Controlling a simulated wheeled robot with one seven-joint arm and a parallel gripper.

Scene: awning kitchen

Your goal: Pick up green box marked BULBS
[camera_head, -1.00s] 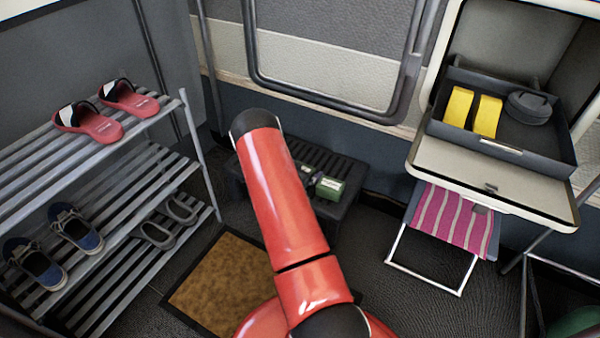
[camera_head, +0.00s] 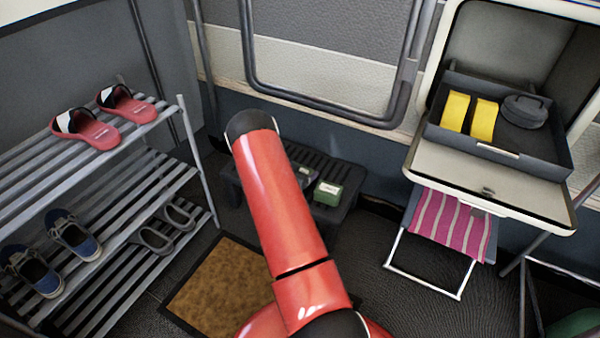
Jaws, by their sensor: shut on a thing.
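A small green box with a pale label (camera_head: 327,193) sits on a dark slatted step stool (camera_head: 345,170) near the back wall. The print on its label is too small to read. Left of it, a small dark greenish object with a light top (camera_head: 305,171) is partly hidden at the edge of my red arm; I cannot tell what it is. My arm runs up the middle of the view and covers the left part of the stool. My gripper is hidden behind the arm, so its grip and its distance from the boxes do not show.
A slatted rack (camera_head: 190,150) with shoes and slippers stands at left. A brown mat (camera_head: 215,285) lies on the floor. At right, a cabinet with a fold-down flap (camera_head: 470,185) holds a grey tray of yellow items above a striped folding stool (camera_head: 452,218).

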